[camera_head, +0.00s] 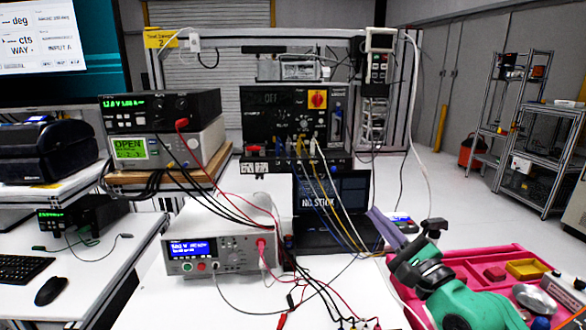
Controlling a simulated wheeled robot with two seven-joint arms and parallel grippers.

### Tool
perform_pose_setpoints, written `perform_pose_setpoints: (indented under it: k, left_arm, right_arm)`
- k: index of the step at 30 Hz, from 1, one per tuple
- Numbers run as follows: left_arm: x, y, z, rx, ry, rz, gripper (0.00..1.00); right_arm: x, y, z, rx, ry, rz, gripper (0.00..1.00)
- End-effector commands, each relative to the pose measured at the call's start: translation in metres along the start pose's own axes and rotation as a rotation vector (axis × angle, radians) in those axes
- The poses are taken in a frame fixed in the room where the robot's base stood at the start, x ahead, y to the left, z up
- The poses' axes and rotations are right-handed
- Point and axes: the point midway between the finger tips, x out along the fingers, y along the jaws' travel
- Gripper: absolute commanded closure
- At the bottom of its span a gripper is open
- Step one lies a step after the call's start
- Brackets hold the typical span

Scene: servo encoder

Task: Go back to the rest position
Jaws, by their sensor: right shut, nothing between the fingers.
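My right gripper (380,218) shows at the right of the middle, at the end of my green and black arm, which comes in from the lower right. Its grey fingers point away and to the left, near the right side of the laptop (330,193). The fingers are together with nothing seen between them. The gripper is above the white table (185,300), apart from the instruments. My left gripper is not in view.
A pink tray (482,256) with a yellow bin (525,269) lies beside and under my right arm. A white meter (222,240) with red and black leads stands left of the laptop. Loose cables cross the table front. A black panel (290,115) stands behind.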

Motion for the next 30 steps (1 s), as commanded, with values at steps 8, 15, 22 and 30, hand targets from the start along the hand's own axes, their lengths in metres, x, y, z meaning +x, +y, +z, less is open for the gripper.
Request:
perform_pose_setpoints:
  k: [8, 15, 22, 30]
  left_arm:
    - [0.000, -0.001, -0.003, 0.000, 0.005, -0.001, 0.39]
    - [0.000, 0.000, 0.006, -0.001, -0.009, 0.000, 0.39]
    - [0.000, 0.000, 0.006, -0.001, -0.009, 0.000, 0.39]
    - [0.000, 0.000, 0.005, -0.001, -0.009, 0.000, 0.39]
  right_arm:
    - [-0.036, -0.040, 0.027, 0.832, -0.173, -0.263, 1.00]
    - [-0.121, -0.048, -0.093, 1.990, -0.136, -0.885, 1.00]
    - [-0.222, 0.083, -0.183, -2.621, -0.192, 1.702, 1.00]
    - [-0.298, 0.202, -0.164, -1.891, -0.453, 1.704, 1.00]
